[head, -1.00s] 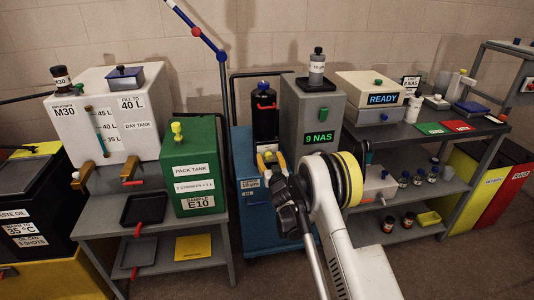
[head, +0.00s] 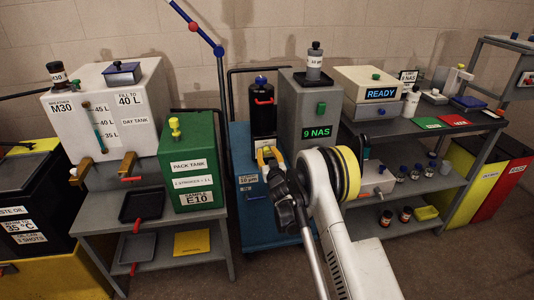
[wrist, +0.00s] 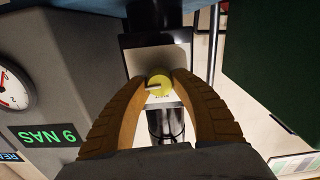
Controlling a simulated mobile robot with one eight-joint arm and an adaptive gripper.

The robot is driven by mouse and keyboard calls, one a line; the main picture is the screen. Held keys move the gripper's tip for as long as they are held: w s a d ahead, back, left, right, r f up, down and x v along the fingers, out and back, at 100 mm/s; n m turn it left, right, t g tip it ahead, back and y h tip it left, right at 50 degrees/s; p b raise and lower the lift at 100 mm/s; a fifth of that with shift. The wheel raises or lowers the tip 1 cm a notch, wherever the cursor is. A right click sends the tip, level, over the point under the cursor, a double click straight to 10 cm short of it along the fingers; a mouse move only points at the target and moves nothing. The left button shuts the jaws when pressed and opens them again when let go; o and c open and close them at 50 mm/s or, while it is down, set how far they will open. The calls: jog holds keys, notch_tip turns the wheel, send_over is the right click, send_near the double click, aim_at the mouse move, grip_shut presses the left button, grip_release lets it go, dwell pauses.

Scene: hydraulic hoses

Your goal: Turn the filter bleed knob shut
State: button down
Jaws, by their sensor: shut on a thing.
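A round yellow knob (wrist: 160,84) with a pale bar across it sits between the fingertips of my gripper (wrist: 160,82) in the wrist view. The gripper is shut on it, one orange finger on each side. In the head view my gripper (head: 268,154) is at the lower front of the black filter housing (head: 263,120), which has a red handle and a blue top. The knob is hard to make out there. A pale plate with small print lies behind the knob in the wrist view; the print is too small to read.
A grey cabinet with a 9 NAS display (head: 317,132) stands close on the filter's right. The green pack tank (head: 187,165) stands on its left. A blue cart (head: 241,135) is under the filter. Shelves with bottles (head: 401,174) are further right.

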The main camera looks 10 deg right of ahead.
jog(key=n, duration=0.8)
jog(key=shift+n, duration=0.4)
jog(key=n, duration=0.4)
jog(key=shift+a, duration=0.1)
jog(key=shift+n, duration=2)
jog(key=c, duration=1)
grip_release()
jog(key=shift+f, duration=0.1)
jog(key=shift+c, duration=0.2)
